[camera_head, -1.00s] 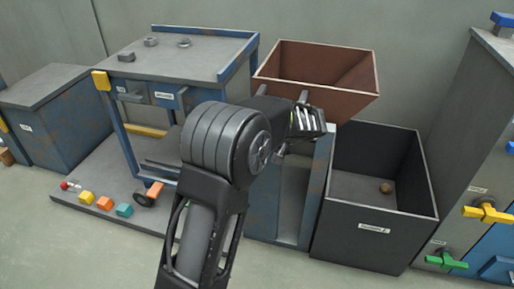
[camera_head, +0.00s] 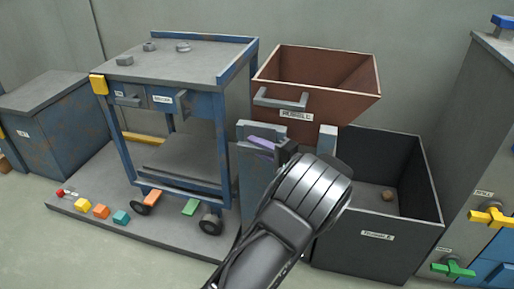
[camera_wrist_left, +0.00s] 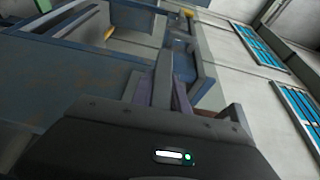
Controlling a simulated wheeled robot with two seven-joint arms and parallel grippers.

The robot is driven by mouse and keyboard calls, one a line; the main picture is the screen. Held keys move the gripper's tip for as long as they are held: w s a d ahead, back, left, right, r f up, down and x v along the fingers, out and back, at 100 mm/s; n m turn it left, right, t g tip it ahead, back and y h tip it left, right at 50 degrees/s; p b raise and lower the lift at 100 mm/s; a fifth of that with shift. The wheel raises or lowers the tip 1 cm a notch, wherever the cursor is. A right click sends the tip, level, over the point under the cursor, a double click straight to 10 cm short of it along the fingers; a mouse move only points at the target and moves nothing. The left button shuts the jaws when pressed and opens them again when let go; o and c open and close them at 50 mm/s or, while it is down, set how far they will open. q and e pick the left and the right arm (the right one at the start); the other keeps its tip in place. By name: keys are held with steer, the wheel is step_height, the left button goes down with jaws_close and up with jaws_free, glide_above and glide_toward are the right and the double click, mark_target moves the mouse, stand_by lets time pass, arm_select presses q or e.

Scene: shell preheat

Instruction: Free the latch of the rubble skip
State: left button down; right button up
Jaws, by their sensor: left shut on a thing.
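The rubble skip (camera_head: 318,80) is a brown open-topped bin with a "RUBBLE" label and a grey bar handle (camera_head: 281,99) on its front. It rests on a blue-grey stand (camera_head: 249,185). A purple latch (camera_head: 260,143) sits just below the skip's front. My left gripper (camera_head: 284,151) is at the right end of the latch and shut on it. The latch also shows in the wrist view (camera_wrist_left: 181,99), beside the gripper's fingers (camera_wrist_left: 162,85). My left wrist hides part of the stand. My right gripper is not in view.
A dark open bin (camera_head: 375,236) with a small brown lump (camera_head: 388,195) stands right of the stand. A blue wheeled cart (camera_head: 175,75) stands left, on a low grey platform (camera_head: 90,219) with coloured blocks. A cabinet with yellow (camera_head: 492,217) and green (camera_head: 453,267) handles is at far right.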

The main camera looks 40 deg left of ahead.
arm_select(q)
steer(key=shift+s, duration=0.1)
stand_by(0.4)
steer(key=c, duration=1.3)
jaws_free()
steer(key=d+p, duration=0.1)
steer(key=d, duration=0.3)
steer(key=d+p, duration=0.1)
steer(key=d, duration=0.2)
steer(key=shift+s+d+f, duration=0.1)
steer(key=shift+s+d, duration=0.1)
steer(key=shift+d, duration=0.15)
